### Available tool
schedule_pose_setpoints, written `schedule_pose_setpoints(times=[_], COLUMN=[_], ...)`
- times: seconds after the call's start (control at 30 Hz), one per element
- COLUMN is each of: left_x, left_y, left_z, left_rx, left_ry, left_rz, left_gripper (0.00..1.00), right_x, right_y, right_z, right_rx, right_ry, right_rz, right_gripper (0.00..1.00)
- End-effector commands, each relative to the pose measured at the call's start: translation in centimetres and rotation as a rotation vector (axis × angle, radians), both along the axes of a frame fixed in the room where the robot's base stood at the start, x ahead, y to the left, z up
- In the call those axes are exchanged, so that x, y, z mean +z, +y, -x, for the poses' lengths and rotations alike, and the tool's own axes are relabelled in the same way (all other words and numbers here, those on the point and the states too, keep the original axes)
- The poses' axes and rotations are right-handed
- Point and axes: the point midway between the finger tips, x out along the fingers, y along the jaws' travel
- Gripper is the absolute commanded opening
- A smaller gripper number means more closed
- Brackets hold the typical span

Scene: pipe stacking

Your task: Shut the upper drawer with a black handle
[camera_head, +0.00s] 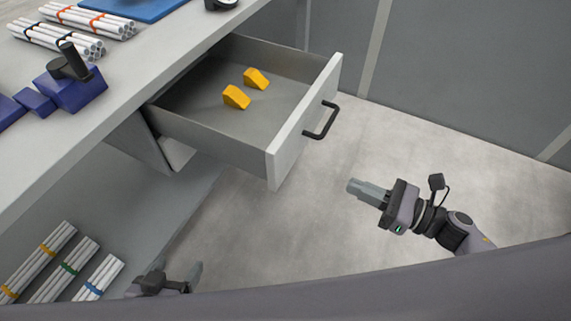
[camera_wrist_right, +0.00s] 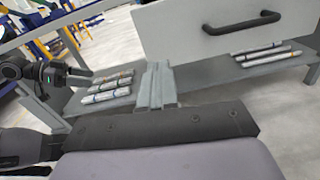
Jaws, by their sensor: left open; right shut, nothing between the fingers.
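The upper drawer (camera_head: 287,140) is pulled far out from under the worktop, and two yellow wedge blocks (camera_head: 246,88) lie inside it. Its black handle (camera_head: 322,121) is on the pale front panel. In the right wrist view the drawer front (camera_wrist_right: 190,40) and the handle (camera_wrist_right: 242,23) show above my gripper. My right gripper (camera_head: 353,187) is shut and empty, in front of the drawer and apart from the handle. My left gripper (camera_head: 196,272) is at the bottom left, low beside the lower shelf, partly hidden by my own body.
The worktop (camera_head: 150,70) holds bundles of white pipes (camera_head: 58,38), a blue block with a black clamp (camera_head: 75,88) and a blue tray (camera_head: 135,8). Banded pipe bundles (camera_head: 62,265) lie on the lower shelf. The floor (camera_head: 280,230) in front of the drawer is clear. Grey panels stand behind.

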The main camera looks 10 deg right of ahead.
Motion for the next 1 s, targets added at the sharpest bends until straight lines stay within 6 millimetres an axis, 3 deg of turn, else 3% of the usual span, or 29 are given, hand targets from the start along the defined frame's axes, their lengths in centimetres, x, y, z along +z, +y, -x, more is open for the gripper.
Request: schedule_pose_setpoints(times=[0.27, 0.7, 1.0], left_x=[0.0, 0.8, 1.1], left_y=[-0.1, -0.2, -0.4], left_z=[0.0, -0.1, -0.1], left_rx=[-0.003, 0.000, 0.005], left_ry=[0.003, -0.001, 0.000], left_rz=[0.001, 0.007, 0.012], left_gripper=[0.77, 0.77, 0.77], right_x=[-0.2, -0.1, -0.3], right_y=[1.2, 8.5, 11.4], right_z=[-0.7, -5.6, -7.5], right_rx=[0.034, 0.033, 0.031], right_ry=[-0.065, -0.062, -0.059], right_rz=[0.054, 0.050, 0.052], right_gripper=[0.00, 0.00, 0.00])
